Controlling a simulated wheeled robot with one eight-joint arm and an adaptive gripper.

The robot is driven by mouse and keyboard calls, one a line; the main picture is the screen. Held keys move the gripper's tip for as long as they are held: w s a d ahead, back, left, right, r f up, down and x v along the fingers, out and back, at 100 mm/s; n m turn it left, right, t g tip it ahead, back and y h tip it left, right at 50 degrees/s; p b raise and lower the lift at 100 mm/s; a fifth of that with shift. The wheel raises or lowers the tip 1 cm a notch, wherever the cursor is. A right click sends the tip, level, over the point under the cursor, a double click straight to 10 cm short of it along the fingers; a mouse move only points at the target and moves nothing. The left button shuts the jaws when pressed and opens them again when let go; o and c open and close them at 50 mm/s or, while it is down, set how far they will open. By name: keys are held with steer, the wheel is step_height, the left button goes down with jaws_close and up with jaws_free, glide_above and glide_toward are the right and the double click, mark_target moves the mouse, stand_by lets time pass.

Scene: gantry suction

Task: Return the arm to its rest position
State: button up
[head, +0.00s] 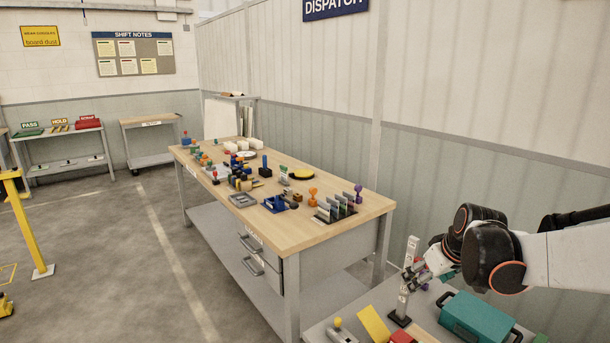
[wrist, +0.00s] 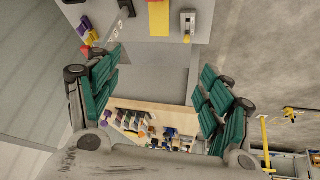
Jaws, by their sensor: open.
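My gripper shows in the wrist view (wrist: 160,92) with its two teal-padded fingers spread wide apart and nothing between the pads. Through the gap I see grey floor, a grey surface and the far wooden workbench. In the head view my arm comes in from the right, bent, with its dark joints and white link above the near grey table (head: 318,332). My gripper end (head: 416,277) is at the lower right there, near a pale upright part; its fingertips are hard to make out.
A teal case (head: 478,317), a yellow panel (head: 374,324) and a red item (head: 402,337) lie on the near table close to my arm. The wooden workbench (head: 290,236) holds many small parts. A corrugated wall (head: 480,170) stands behind.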

steer(key=s+a+r+m+t, duration=0.2)
steer(key=s+a+r, duration=0.75)
steer(key=r, duration=0.25)
steer(key=s+f+m+b, duration=0.1)
steer(key=s+f, duration=0.3)
steer(key=s, duration=0.4)
steer(key=s+f+h+b, duration=0.1)
steer(key=s+f, duration=0.4)
steer(key=s, duration=0.3)
steer(key=shift+s+f+m+g, duration=0.3)
steer(key=shift+s+m+g, duration=0.1)
steer(key=shift+a, duration=0.1)
